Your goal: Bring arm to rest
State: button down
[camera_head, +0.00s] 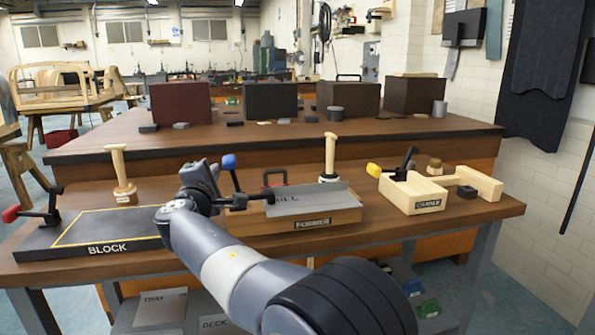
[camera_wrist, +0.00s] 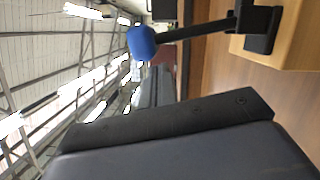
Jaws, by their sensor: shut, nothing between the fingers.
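My arm reaches in from the lower right of the head view. My gripper (camera_head: 200,178) is shut and empty above the bench, between the black BLOCK board (camera_head: 95,233) and the wooden FORMER block (camera_head: 300,217). The blue knob (camera_head: 229,161) of a dark clamp lever stands just right of my gripper; I cannot tell whether they touch. The blue knob also shows in the wrist view (camera_wrist: 141,42), on its black lever. A grey sheet (camera_head: 298,200) with partly hidden lettering lies on the FORMER block. My wrist hides part of the block's left end.
A wooden CRADLE block (camera_head: 412,195) with a yellow-knobbed clamp stands at the right. Wooden-handled tools stand upright at the left (camera_head: 121,172) and behind the FORMER block (camera_head: 330,157). A red-knobbed clamp (camera_head: 30,213) sits at the far left. Dark boxes line the back bench.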

jog(key=a+f+n+p, duration=0.1)
jog(key=f+n, duration=0.1)
jog(key=n, duration=0.1)
jog(key=s+a+f+n+t+y+p, duration=0.1)
jog(key=f+n+p, duration=0.1)
jog(key=n, duration=0.2)
jog(key=a+f+n+y+p, duration=0.1)
jog(key=a+f+n, duration=0.1)
jog(key=f+n, duration=0.1)
jog(key=shift+s+n+t+p, duration=0.25)
jog(key=shift+n+t+p, duration=0.05)
jog(key=shift+n, duration=0.4)
jog(key=shift+d+f+n+y+p, duration=0.1)
jog(key=shift+f+n+y+p, duration=0.45)
jog(key=shift+f+n, duration=0.45)
jog(key=shift+f+n+y+p, duration=0.35)
jog(key=shift+f+n+y, duration=0.3)
jog(key=shift+n, duration=0.55)
